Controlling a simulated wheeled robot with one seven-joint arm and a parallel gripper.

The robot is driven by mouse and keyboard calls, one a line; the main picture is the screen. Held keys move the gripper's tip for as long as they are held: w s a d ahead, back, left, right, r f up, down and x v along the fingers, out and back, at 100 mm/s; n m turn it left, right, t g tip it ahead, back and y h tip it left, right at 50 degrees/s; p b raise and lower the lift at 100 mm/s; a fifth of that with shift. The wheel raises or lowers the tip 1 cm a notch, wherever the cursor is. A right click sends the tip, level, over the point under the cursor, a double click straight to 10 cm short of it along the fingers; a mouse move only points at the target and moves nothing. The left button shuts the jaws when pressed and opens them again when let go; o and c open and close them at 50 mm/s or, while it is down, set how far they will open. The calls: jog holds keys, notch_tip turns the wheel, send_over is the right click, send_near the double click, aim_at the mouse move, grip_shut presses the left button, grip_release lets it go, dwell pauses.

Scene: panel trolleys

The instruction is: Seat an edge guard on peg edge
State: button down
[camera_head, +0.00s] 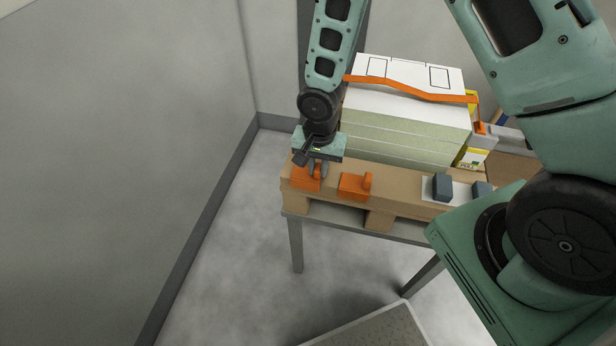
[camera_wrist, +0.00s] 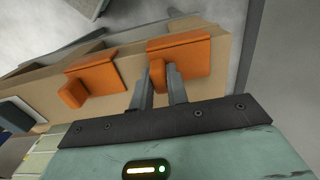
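Two orange edge guards with upright tabs sit on the front board of the pallet: a left one (camera_head: 305,182) and a right one (camera_head: 353,187). In the wrist view the left guard (camera_wrist: 185,54) is on the right and the other guard (camera_wrist: 97,78) on the left. My gripper (camera_head: 317,168) points down over the left guard. Its two fingers (camera_wrist: 158,84) stand on either side of that guard's tab, with little gap. I cannot tell whether they press on it. The guard appears to rest on the board. I cannot make out a peg edge by name.
A stack of pale panels (camera_head: 408,130) stands behind the guards, with an orange strap (camera_head: 410,92) across its top. Dark grey blocks (camera_head: 442,187) stand on a white sheet to the right. A yellow-and-white packet (camera_head: 472,156) is by the stack. A wall is at left.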

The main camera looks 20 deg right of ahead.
jog(key=c, duration=2.1)
grip_release()
grip_shut()
jog(key=shift+r, duration=0.15)
jog(key=shift+r+p, duration=0.7)
jog(key=shift+r, duration=0.15)
grip_release()
grip_shut()
jog(key=shift+r, duration=0.15)
